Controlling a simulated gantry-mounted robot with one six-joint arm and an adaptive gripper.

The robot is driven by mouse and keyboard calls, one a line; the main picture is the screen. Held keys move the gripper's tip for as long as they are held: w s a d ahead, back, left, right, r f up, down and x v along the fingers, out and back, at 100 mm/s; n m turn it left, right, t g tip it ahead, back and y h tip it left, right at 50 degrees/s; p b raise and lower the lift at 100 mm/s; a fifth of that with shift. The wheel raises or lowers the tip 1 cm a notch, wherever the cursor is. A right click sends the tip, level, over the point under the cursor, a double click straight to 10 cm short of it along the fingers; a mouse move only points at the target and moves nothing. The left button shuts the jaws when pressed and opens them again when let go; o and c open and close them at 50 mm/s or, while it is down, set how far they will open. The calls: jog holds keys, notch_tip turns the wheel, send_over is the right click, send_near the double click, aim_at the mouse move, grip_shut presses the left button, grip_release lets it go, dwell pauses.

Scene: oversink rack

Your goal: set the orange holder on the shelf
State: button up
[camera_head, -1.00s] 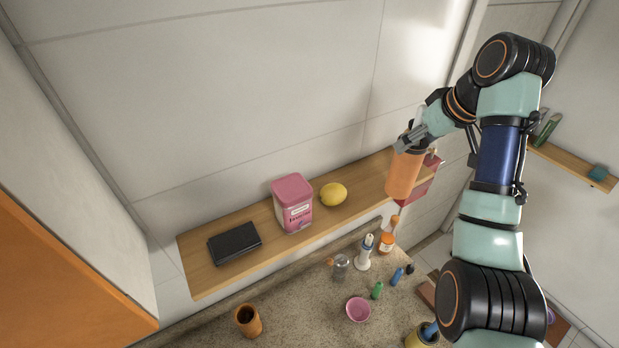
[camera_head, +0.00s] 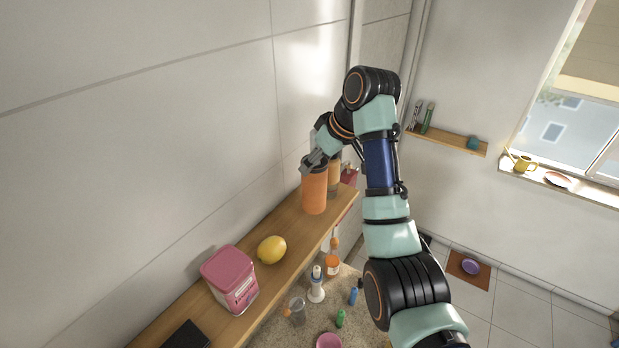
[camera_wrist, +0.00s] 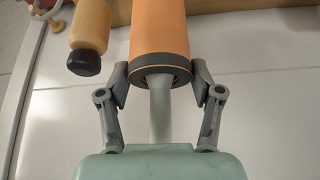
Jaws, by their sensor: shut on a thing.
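The orange holder (camera_head: 314,190) is an upright cylinder at the far right part of the wooden shelf (camera_head: 286,228). Its base appears at the shelf top, but I cannot tell whether it touches. My gripper (camera_head: 314,162) is shut on its upper rim from above. In the wrist view, the holder (camera_wrist: 158,30) fills the upper middle, with a dark band at its rim and the fingers of my gripper (camera_wrist: 161,82) on either side. A grey rod (camera_wrist: 160,108) sticks out of the holder's end toward my wrist.
A tan bottle (camera_head: 334,178) with a black cap (camera_wrist: 84,63) stands close beside the holder. A lemon (camera_head: 271,250) and a pink tin (camera_head: 231,279) sit on the nearer shelf, with bare wood between lemon and holder. The wall is close behind; bottles stand on the counter below.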

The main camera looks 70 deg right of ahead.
jog(key=shift+f+p, duration=0.4)
jog(key=shift+f, duration=1.35)
jog(key=o, duration=1.7)
jog(key=shift+f, duration=0.15)
jog(key=shift+r, duration=0.5)
jog(key=v, duration=0.5)
jog(key=shift+f, duration=0.1)
